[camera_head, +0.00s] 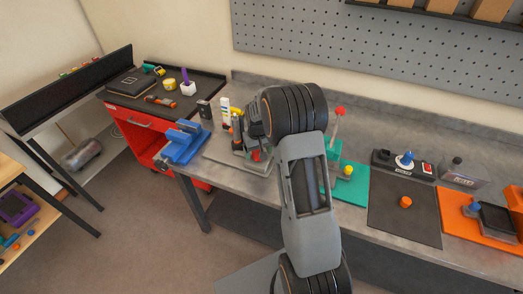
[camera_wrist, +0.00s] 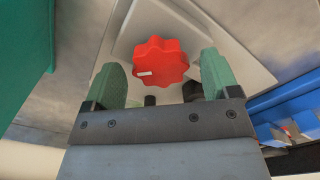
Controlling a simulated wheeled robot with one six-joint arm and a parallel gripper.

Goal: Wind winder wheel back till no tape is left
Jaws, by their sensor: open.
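In the wrist view a red lobed winder wheel (camera_wrist: 160,60) with a small white mark on its face sits on a pale housing (camera_wrist: 185,25). My gripper (camera_wrist: 163,80) is open, with one green finger on each side of the wheel and a visible gap to both. In the head view a bit of red (camera_head: 257,155), probably the wheel, shows below the end of my arm, above a grey base plate (camera_head: 222,152) on the bench. My arm hides most of this device there. I cannot make out any tape.
A blue vise (camera_head: 182,142) stands left of the device. A teal fixture with a red-topped lever (camera_head: 339,112) is to the right. Further right are a dark mat (camera_head: 405,222) and an orange tray (camera_head: 470,232). A red tool cart (camera_head: 140,130) stands behind left.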

